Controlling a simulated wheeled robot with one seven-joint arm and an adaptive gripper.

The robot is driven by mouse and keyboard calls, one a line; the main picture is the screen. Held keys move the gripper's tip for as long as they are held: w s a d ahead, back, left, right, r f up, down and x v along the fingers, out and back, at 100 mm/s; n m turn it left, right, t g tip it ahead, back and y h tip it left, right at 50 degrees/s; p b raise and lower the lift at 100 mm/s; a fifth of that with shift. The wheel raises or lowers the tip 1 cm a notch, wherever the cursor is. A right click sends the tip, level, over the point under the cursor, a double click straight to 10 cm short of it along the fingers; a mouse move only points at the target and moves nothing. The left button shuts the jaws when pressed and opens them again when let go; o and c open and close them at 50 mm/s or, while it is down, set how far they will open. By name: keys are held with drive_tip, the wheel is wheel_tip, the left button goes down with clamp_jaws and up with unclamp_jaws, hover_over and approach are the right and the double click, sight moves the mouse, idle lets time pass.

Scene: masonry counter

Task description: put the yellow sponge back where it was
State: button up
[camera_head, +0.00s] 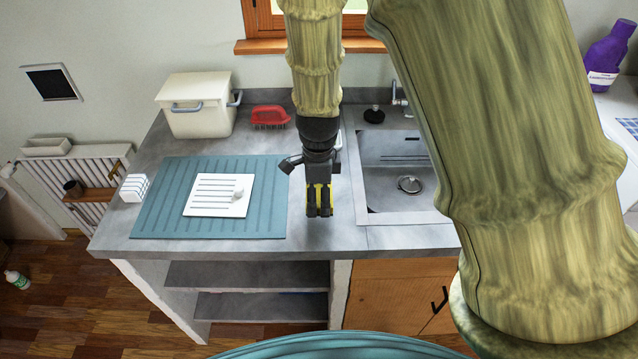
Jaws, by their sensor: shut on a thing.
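My gripper (319,210) points down over the grey counter, between the teal mat and the sink. It is shut on the yellow sponge (319,198), of which only narrow yellow parts show between and beside the dark fingers. The rest of the sponge is hidden. I cannot tell from this one view how high the fingers are above the counter.
The teal mat (160,220) bears a white ribbed board (205,206) with a small white object (238,195). A white striped block (134,187), a white bin (197,108) and a red brush (270,116) stand around. The sink (395,202) is at right.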

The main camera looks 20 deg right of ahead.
drive_tip(key=w, duration=0.2)
drive_tip(key=w+d+f+b, duration=0.1)
drive_tip(key=w, duration=0.3)
drive_tip(key=shift+w+d+f, duration=0.2)
drive_tip(key=shift+d+f, duration=0.1)
drive_tip(key=shift+d, duration=0.1)
drive_tip(key=shift+w+d+r+b, duration=0.2)
drive_tip(key=shift+w+d+b, duration=0.2)
drive_tip(key=shift+w+b, duration=0.15)
drive_tip(key=shift+w+d+f, duration=0.1)
drive_tip(key=shift+w+f, duration=0.1)
drive_tip(key=shift+w, duration=0.4)
drive_tip(key=shift+s+f+b, duration=0.2)
drive_tip(key=shift+f+b, duration=0.55)
drive_tip(key=shift+b, duration=0.2)
wheel_tip(320, 180, down, 2)
drive_tip(key=shift+w+b, duration=0.15)
drive_tip(key=shift+b, duration=0.8)
drive_tip(key=shift+r, duration=0.15)
